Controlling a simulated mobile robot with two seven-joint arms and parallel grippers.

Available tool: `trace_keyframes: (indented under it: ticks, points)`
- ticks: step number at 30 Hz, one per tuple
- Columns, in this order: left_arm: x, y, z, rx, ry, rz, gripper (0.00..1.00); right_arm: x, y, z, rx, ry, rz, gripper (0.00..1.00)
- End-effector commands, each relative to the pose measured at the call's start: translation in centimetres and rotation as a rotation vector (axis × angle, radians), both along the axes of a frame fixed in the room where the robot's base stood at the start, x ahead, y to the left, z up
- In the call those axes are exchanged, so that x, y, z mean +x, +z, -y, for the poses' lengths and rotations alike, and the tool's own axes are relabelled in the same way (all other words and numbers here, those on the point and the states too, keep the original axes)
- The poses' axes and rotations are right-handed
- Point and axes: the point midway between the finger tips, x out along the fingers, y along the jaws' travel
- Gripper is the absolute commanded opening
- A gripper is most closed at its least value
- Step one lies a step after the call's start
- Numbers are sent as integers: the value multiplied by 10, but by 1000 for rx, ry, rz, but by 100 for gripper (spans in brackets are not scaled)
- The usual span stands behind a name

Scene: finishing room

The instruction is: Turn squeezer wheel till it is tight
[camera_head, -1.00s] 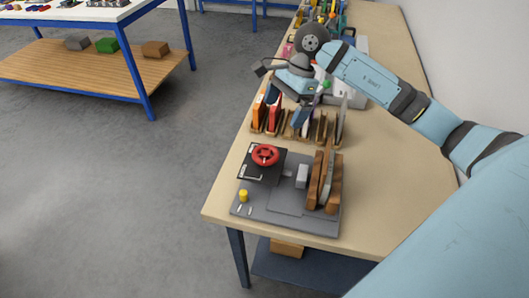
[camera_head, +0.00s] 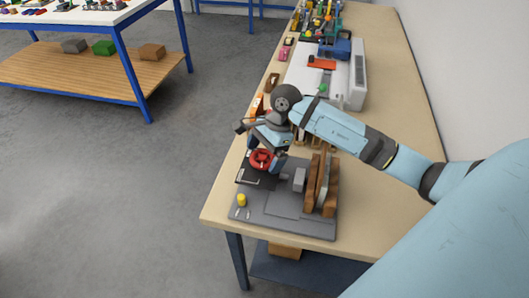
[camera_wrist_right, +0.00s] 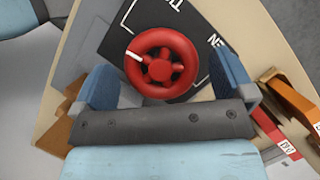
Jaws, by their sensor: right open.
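The red squeezer wheel (camera_head: 261,160) sits on a black plate with white markings at the near end of the bench. In the right wrist view the wheel (camera_wrist_right: 161,63) shows a white mark on its left rim. My right gripper (camera_head: 277,158) is above and beside the wheel. In the wrist view its two blue fingers (camera_wrist_right: 166,85) are apart, with the wheel showing between and beyond them; I cannot tell whether they touch it. The squeezer's grey base (camera_head: 285,215) carries upright wooden blocks (camera_head: 322,185) and a yellow knob (camera_head: 242,200). My left gripper is not in view.
A rack with orange and red items (camera_wrist_right: 290,103) stands close behind the wheel, partly hidden by my arm. A white-grey machine (camera_head: 350,82) and small tools are farther back. The bench is clear at right. A blue-framed table (camera_head: 110,14) stands across the floor.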

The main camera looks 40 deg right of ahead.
Motion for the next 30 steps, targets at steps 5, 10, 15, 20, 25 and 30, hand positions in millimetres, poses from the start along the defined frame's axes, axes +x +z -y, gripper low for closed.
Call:
trace_keyframes:
  ticks: [5, 10, 15, 20, 25, 30]
  points:
    - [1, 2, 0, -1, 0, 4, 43, 0, 0, 0, 0, 0, 0, 79]
    - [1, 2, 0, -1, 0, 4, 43, 0, 0, 0, 0, 0, 0, 55]
    - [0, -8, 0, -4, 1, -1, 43, 0, -2, 2, -4, -51, 2, 55]
    - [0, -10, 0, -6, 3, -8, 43, 0, 0, 1, -1, -89, -1, 55]
    - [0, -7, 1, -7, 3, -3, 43, 0, 0, 1, 0, -88, -1, 55]
    - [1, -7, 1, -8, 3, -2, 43, 0, 0, 0, 0, -88, -2, 100]
